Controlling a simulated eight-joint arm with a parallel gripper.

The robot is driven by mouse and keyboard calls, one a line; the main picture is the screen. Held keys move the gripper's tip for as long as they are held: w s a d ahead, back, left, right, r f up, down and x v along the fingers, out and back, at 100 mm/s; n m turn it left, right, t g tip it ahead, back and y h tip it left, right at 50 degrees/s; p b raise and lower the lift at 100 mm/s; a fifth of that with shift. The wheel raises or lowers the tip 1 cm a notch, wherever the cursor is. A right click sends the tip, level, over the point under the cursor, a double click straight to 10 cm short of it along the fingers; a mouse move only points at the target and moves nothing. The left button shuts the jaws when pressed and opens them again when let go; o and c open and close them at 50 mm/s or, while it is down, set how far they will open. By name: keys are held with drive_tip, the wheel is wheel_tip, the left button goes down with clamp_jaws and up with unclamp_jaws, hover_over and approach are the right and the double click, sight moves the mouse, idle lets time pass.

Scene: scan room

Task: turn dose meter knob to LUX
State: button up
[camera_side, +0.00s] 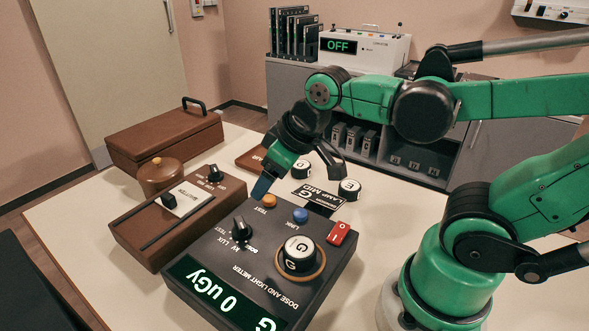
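The dose and light meter (213,247) is a dark box at the front centre, its lettering upside down to the camera. Its green display (222,302) shows "0 uGy". The black selector knob (239,229) stands upright on its left part, with kV, LUX and a third, hard-to-read label beside it. I cannot clearly tell where the knob points. My gripper (300,180) is above the meter's far edge, beyond and above the knob, apart from it. Its fingers look spread, one with a blue-grey tip at left, a dark one at right. Nothing shows between them.
On the meter are an orange button (269,200), a blue button (300,215), a red switch (338,233) and a round detector (299,254). A brown box (183,222) with a knob and slider stands close at left. Behind it are a round pot (161,175) and a brown case (165,139).

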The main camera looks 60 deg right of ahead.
sight(241, 222)
drive_tip(key=w+a+n+g, duration=0.1)
drive_tip(key=n, duration=0.1)
drive_tip(key=w+a+f+n+g, duration=0.1)
drive_tip(key=n+g, duration=0.1)
drive_tip(key=n, duration=0.1)
drive_tip(key=w+a+n+g, duration=0.1)
drive_tip(key=n, duration=0.1)
drive_tip(key=shift+w+f+n+g, duration=0.15)
drive_tip(key=shift+n+g, duration=0.15)
drive_tip(key=shift+w+a+f+n+g, duration=0.2)
drive_tip(key=shift+f+n+g, duration=0.15)
drive_tip(key=shift+n, duration=0.25)
drive_tip(key=shift+w+a+f+n+g, duration=0.2)
drive_tip(key=shift+n+g, duration=0.15)
drive_tip(key=shift+n, duration=0.25)
drive_tip(key=shift+f, duration=2.75)
clamp_jaws()
